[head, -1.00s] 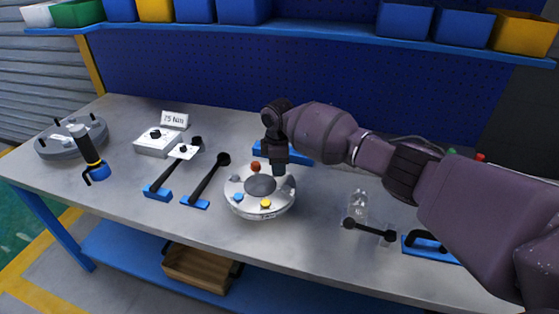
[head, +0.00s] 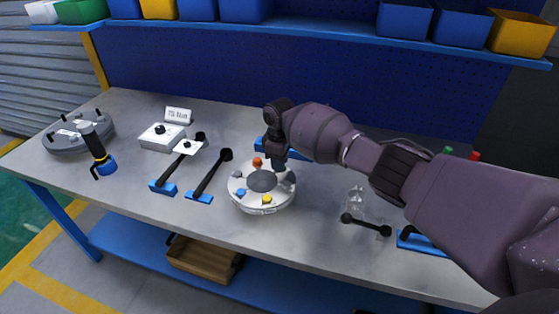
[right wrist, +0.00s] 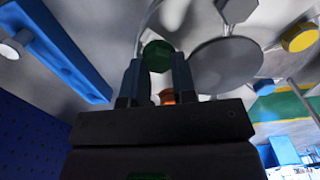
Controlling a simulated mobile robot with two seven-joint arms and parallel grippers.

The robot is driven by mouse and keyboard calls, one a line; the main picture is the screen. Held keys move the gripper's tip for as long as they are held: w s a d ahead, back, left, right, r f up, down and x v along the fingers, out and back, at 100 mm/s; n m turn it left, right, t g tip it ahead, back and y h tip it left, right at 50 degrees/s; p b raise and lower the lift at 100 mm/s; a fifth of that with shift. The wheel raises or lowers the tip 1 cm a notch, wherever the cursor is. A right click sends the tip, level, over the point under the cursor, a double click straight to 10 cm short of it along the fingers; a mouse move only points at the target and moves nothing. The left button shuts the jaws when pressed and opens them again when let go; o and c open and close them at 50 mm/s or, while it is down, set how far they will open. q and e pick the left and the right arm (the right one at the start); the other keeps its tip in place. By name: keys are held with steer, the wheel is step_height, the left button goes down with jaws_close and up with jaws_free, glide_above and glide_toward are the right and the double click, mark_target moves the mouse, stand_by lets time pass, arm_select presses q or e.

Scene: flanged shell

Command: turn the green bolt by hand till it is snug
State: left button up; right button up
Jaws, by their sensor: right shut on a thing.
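The round flanged shell (head: 262,208) sits on the bench, with an orange bolt (head: 257,162), a blue bolt (head: 241,192) and a yellow bolt (head: 267,199) around its rim. My right gripper (head: 279,168) points down at the shell's far right rim. In the right wrist view the green bolt (right wrist: 158,55) is between the two fingers of the right gripper (right wrist: 158,72), which are shut on it. The green bolt is hidden behind the gripper in the head view. My left gripper is not in view.
Long-handled black tools (head: 209,174) lie left of the shell on blue holders. A white box (head: 162,137) with a sign, a grey round cover (head: 78,139) and a yellow-banded tool (head: 98,155) stand farther left. A black-ended bar (head: 366,225) and clear container lie right.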

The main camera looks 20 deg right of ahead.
steer(key=shift+w+r, duration=0.2)
steer(key=shift+r, duration=0.1)
steer(key=o, duration=0.7)
steer(key=shift+o, duration=1.1)
steer(key=shift+s, duration=0.15)
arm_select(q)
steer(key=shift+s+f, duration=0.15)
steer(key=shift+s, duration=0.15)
arm_select(e)
steer(key=shift+f, duration=0.15)
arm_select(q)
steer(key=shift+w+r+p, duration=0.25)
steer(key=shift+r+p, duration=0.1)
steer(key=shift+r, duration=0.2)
arm_select(e)
step_height(320, 180, up, 11)
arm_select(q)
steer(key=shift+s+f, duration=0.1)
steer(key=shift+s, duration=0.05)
arm_select(e)
steer(key=shift+f, duration=0.1)
